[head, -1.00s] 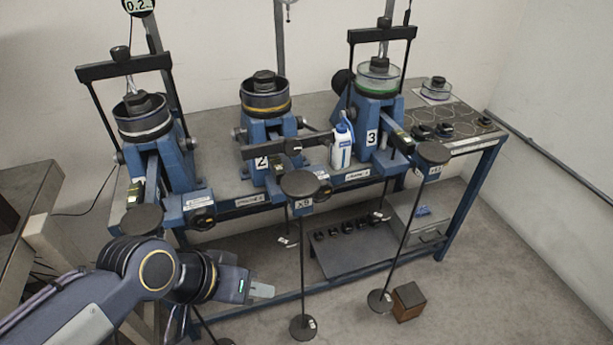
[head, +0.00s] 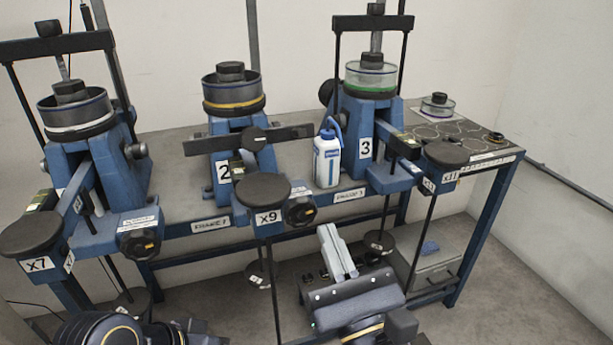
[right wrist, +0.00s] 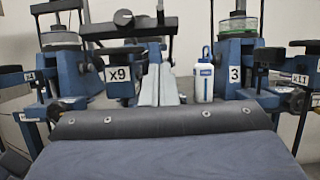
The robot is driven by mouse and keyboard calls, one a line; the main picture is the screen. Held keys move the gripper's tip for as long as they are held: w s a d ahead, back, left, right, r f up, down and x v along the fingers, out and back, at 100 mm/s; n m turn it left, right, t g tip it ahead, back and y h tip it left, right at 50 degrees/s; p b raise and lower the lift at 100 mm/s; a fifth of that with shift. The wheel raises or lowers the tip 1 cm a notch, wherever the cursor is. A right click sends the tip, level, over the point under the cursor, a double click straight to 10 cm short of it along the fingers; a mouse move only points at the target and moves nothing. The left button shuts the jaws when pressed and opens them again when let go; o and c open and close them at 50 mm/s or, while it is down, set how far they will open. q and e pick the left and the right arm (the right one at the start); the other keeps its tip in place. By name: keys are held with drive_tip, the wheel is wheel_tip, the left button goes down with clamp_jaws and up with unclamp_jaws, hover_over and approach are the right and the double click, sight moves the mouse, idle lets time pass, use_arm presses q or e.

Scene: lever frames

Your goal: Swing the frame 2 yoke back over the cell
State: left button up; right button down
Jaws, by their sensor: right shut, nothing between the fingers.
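The frame 2 cell (head: 232,96), a dark ring with a yellow band and a black cap, sits on the blue stand marked 2 (head: 224,172). The frame 2 yoke (head: 285,136) is a black bar lying low across the front of this stand, off the cell. It also shows in the right wrist view (right wrist: 125,27). My right gripper (head: 330,232) is shut and empty, below and right of the yoke and apart from it. Its fingers show in the right wrist view (right wrist: 157,80). My left arm shows at the bottom left edge; its fingers are not clear.
A black disc marked x9 (head: 262,187) stands out in front of frame 2, left of my right gripper. A white bottle (head: 327,160) stands between frames 2 and 3. Frame 3's yoke (head: 374,22) stands over its green-banded cell (head: 371,80). Frame 1 (head: 90,160) is at left.

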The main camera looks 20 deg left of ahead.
drive_tip(key=p, duration=0.2)
approach(297, 137)
drive_tip(key=w+a+f, duration=0.1)
drive_tip(key=w+a, duration=0.1)
drive_tip(key=w, duration=0.2)
drive_tip(key=shift+w+a+r+p, duration=0.1)
drive_tip(key=shift+a+r+p, duration=0.1)
drive_tip(key=shift+r, duration=0.35)
drive_tip(key=shift+w+a+r+p, duration=0.1)
drive_tip(key=shift+a+r+p, duration=0.05)
drive_tip(key=shift+r, duration=0.4)
drive_tip(key=shift+w+a+r, duration=0.1)
drive_tip(key=shift+w+r, duration=0.05)
drive_tip(key=shift+r, duration=0.25)
